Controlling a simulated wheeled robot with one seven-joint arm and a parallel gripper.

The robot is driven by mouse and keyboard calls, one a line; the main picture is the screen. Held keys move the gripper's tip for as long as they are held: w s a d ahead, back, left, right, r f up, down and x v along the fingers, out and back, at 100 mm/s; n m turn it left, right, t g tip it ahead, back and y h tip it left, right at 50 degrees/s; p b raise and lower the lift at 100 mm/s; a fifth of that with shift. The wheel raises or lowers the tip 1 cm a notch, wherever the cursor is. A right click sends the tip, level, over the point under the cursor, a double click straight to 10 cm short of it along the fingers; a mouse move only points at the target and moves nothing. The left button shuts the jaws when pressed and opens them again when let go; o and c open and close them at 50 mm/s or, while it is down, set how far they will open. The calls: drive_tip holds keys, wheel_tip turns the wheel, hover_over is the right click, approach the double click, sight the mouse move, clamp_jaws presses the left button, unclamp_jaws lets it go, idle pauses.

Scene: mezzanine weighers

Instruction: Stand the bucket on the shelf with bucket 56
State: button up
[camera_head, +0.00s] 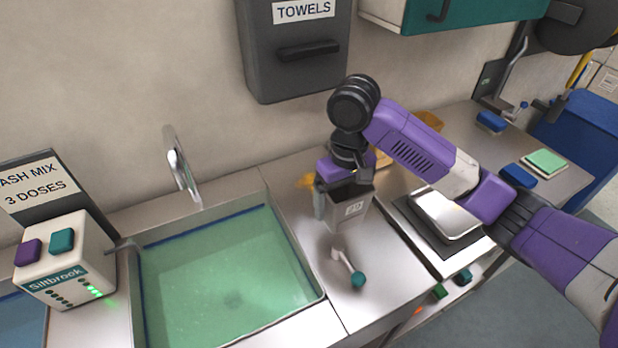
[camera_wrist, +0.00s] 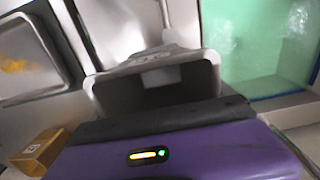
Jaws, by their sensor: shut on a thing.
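A grey bucket (camera_head: 347,202) with a white number label is held upright over the steel counter, right of the green-filled sink; the label's digits are too small to read surely. My gripper (camera_head: 325,196) is shut on the bucket at its left side and rim. In the wrist view the bucket (camera_wrist: 157,88) shows its open mouth, dark and apparently empty, just beyond my gripper. I cannot tell whether its base touches the counter. No shelf and no second bucket can be made out.
A teal-ended scoop (camera_head: 350,266) lies on the counter in front of the bucket. A weighing scale (camera_head: 446,215) stands to the right. The sink (camera_head: 230,265) is at left, with a dosing box (camera_head: 62,260) beyond it. A towel dispenser (camera_head: 297,50) hangs above.

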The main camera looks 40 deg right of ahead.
drive_tip(key=w+d+b, duration=0.4)
drive_tip(key=w, duration=1)
drive_tip(key=shift+w+f+p, duration=0.15)
drive_tip(key=shift+f+p, duration=0.45)
drive_tip(key=shift+f, duration=2.55)
drive_tip(key=shift+w+d+f, duration=0.1)
drive_tip(key=shift+w+f, duration=0.1)
drive_tip(key=shift+f, duration=0.2)
drive_tip(key=shift+f, duration=0.15)
drive_tip(key=o, duration=1.7)
drive_tip(key=shift+o, duration=0.2)
